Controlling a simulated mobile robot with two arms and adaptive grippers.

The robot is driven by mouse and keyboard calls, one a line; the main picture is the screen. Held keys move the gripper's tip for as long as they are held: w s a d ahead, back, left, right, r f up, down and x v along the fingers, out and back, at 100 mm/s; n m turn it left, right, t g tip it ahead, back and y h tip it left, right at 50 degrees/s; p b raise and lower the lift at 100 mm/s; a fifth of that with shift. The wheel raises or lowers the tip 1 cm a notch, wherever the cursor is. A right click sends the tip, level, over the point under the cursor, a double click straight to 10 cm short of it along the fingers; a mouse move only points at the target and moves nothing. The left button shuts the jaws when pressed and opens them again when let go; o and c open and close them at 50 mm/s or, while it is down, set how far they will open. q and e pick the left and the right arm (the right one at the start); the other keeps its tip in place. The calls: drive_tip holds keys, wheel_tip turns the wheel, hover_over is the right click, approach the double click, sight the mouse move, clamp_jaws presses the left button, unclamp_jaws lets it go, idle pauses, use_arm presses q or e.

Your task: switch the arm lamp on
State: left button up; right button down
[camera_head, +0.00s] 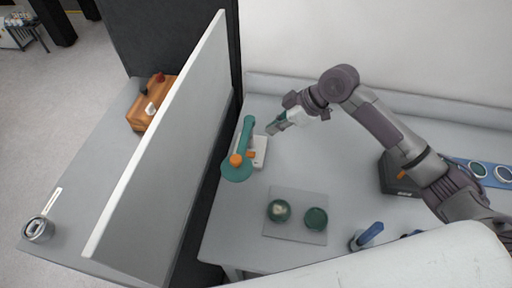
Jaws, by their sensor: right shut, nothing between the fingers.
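The arm lamp (237,170) is teal with orange joints and a round shade tilted downward. It stands near the left end of the white table, beside the partition. Its white base (260,145) lies just right of its arm; any switch is too small to make out. My right gripper (271,130) is shut and empty, reaching in from the right. Its fingertips are close to the upper right of the base, and I cannot tell whether they touch it. No glow shows at the shade. My left gripper is not in view.
A tall grey partition (170,150) stands left of the lamp. A grey mat (297,238) with two round green pieces lies in front. A blue-handled tool (369,234), a dark box (400,184) and a blue tray (480,171) are to the right.

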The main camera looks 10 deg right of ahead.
drive_tip(key=p, duration=0.2)
hover_over(251, 155)
drive_tip(key=d, duration=0.1)
drive_tip(key=f, duration=0.6)
drive_tip(key=shift+s+f, duration=0.2)
drive_tip(key=shift+f, duration=0.1)
drive_tip(key=f, duration=0.1)
drive_tip(key=f+p, duration=0.1)
drive_tip(key=f, duration=0.2)
drive_tip(key=shift+d+f, duration=0.15)
drive_tip(key=shift+d, duration=0.1)
drive_tip(key=shift+f, duration=0.2)
drive_tip(key=shift+f, duration=0.3)
drive_tip(key=shift+d+f+y+b, duration=0.15)
drive_tip(key=shift+f+y+b, duration=0.3)
drive_tip(key=shift+b, duration=0.8)
drive_tip(key=shift+s+r+p, duration=0.1)
drive_tip(key=shift+r+p, duration=0.85)
drive_tip(key=shift+r, duration=0.25)
